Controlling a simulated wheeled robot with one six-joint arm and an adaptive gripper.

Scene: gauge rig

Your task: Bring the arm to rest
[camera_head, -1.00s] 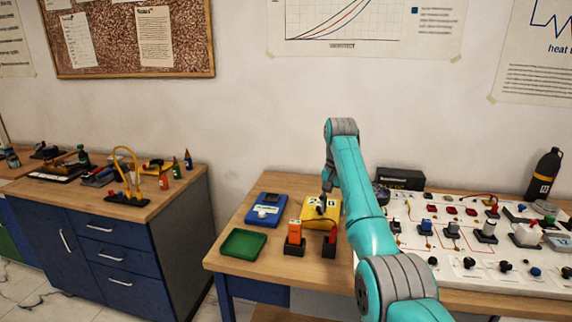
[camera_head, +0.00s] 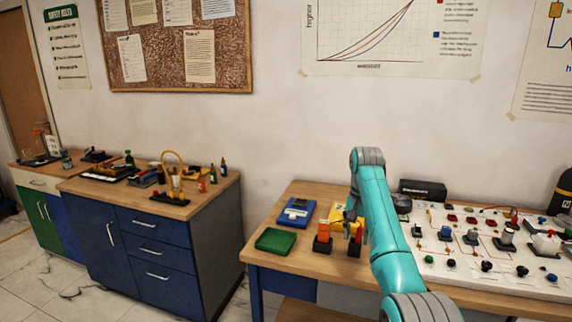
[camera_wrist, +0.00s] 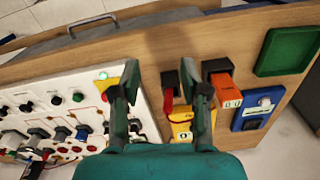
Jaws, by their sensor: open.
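My gripper (camera_wrist: 160,98) is open and empty in the wrist view, its two dark fingers spread above the table's front part. One finger is over the edge of the white panel (camera_wrist: 48,101). The other is over the yellow meter (camera_wrist: 181,124) and partly hides it. A red-handled piece on a dark base (camera_wrist: 168,100) shows between the fingers.
On the table (camera_head: 262,247) stand a green tray (camera_head: 276,240), a blue meter (camera_head: 297,211) and an orange block (camera_head: 323,229). The white panel (camera_head: 440,262) with several knobs and plugs lies right of my arm. A blue cabinet (camera_head: 150,245) stands apart at left, with bare floor between.

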